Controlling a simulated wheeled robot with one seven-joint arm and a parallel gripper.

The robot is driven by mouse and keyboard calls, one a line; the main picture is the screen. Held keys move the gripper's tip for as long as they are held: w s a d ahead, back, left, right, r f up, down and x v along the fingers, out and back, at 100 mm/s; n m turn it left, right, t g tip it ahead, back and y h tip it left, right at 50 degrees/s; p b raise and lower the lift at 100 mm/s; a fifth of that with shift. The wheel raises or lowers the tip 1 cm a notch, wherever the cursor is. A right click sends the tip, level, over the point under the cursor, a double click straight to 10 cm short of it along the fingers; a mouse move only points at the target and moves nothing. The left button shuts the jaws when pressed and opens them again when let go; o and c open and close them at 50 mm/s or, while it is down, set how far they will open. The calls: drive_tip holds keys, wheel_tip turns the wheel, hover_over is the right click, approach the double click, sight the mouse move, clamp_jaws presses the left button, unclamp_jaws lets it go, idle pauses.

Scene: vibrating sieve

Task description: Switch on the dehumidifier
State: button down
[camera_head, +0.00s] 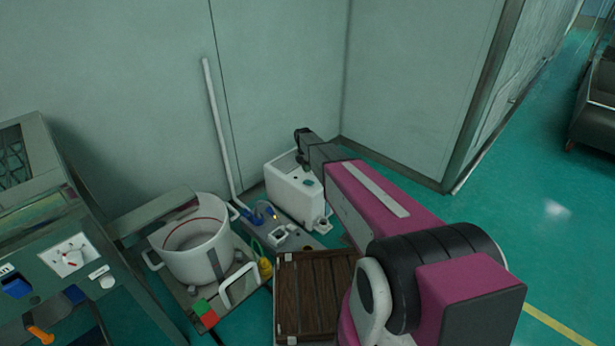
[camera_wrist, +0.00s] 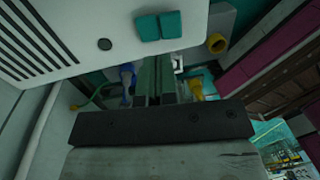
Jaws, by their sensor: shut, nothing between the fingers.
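The dehumidifier appears to be the white box (camera_head: 288,192) on the floor by the wall corner, under the end of my arm. In the wrist view its white panel (camera_wrist: 85,45) fills the top left, with dark vent slots, a round dark button (camera_wrist: 105,44) and a pair of teal rocker switches (camera_wrist: 158,26). My gripper (camera_wrist: 160,62) is shut and empty, its fingertips just below the teal switches in the picture. I cannot tell whether they touch the panel. In the head view my arm hides part of the box, and the fingers cannot be made out.
A white pot (camera_head: 195,250) stands left of the box, with a white pipe (camera_head: 220,130) leaning on the wall behind. A brown slatted crate (camera_head: 305,290) is in front. A control cabinet (camera_head: 60,265) is at far left. Green floor (camera_head: 550,220) is open at right.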

sight(311, 183)
drive_tip(key=shift+w+a+r, duration=0.15)
drive_tip(key=shift+r, duration=1)
drive_tip(key=shift+w+a+r, duration=0.1)
drive_tip(key=shift+r, duration=1)
wheel_tip(311, 183, up, 3)
drive_tip(key=shift+r+g+h, duration=0.15)
drive_tip(key=shift+g+h, duration=0.15)
drive_tip(key=x, duration=1.4)
drive_tip(key=shift+w, duration=0.1)
